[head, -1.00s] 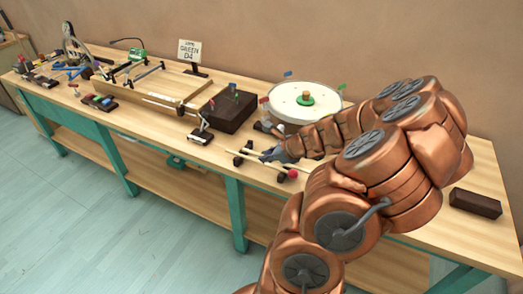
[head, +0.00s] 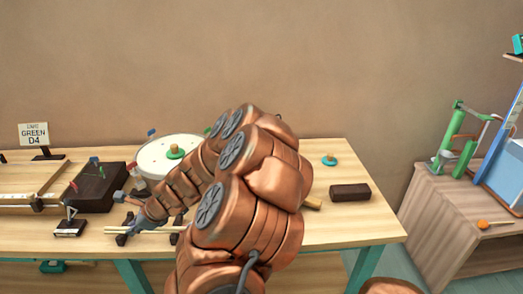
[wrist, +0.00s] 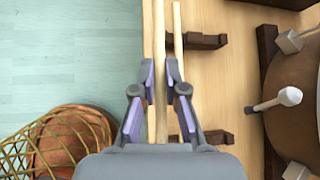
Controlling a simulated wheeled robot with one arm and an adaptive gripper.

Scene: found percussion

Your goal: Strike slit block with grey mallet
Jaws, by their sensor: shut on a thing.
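My gripper (head: 138,218) is low over the front of the bench. In the wrist view its two fingers (wrist: 160,92) are shut around a thin pale wooden stick (wrist: 160,40). The stick's head is out of the wrist view, so its colour does not show. A second pale stick (wrist: 180,50) lies close beside it, over dark rack supports (wrist: 200,41). A plain dark brown block (head: 350,192) lies at the right end of the bench. It may be the slit block, but no slit is visible from here.
A round white drum (head: 155,160) stands behind my gripper. A larger dark box (head: 92,196) with coloured clips stands left of it. A sign (head: 34,134) stands further left. My arm hides the bench's middle. Bare bench top (head: 345,225) shows at right, near a side cabinet (head: 440,215).

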